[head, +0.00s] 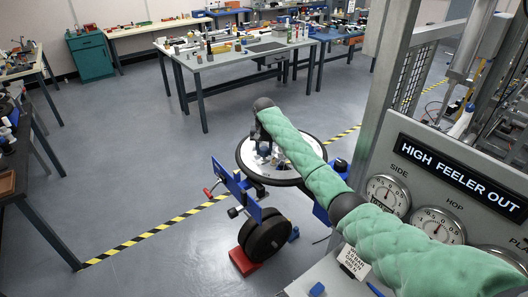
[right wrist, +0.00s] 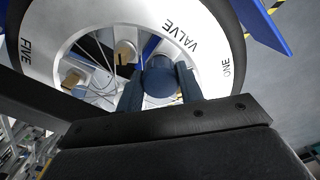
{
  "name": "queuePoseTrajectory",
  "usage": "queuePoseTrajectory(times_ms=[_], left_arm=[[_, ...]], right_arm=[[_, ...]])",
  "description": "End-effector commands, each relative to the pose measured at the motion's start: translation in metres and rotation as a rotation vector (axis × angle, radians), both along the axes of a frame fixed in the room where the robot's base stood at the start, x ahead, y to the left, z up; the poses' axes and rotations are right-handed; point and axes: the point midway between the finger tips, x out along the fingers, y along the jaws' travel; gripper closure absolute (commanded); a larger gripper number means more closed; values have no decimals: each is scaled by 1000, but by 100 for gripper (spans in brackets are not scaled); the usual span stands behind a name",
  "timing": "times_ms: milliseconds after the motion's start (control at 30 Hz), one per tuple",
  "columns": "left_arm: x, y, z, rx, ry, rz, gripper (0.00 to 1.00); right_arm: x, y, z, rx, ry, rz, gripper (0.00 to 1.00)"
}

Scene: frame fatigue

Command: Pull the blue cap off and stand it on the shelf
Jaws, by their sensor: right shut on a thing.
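A wheel (head: 283,174) with a dark tyre and white disc lies tilted on a blue stand. The right wrist view shows its white ring (right wrist: 205,72) with the words VALVE, FIVE and ONE. My right gripper (head: 263,143) is over the wheel's middle. In the right wrist view, my right gripper (right wrist: 159,74) is shut on a rounded dark blue cap (right wrist: 160,88) between its fingers. Whether the cap still touches the wheel cannot be told. A grey ledge (head: 325,273), seemingly the shelf, is at the bottom right under the gauges. My left gripper is not in view.
A small blue piece (head: 317,289) and a lettered card (head: 352,261) are on the ledge. A gauge panel (head: 450,195) reads HIGH FEELER OUT. A dark roller (head: 266,238) stands below the wheel. Cluttered workbenches (head: 240,60) are behind; open floor lies left.

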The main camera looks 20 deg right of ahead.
Motion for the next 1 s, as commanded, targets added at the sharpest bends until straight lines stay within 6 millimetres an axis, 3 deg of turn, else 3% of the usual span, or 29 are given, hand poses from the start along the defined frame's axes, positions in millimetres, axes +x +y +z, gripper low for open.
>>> queuePoseTrajectory(times_ms=[500, 1000], left_arm=[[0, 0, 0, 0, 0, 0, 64], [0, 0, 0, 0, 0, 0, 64]], right_arm=[[0, 0, 17, 1, -1, 0, 90], [0, 0, 22, 0, -1, 0, 90]])
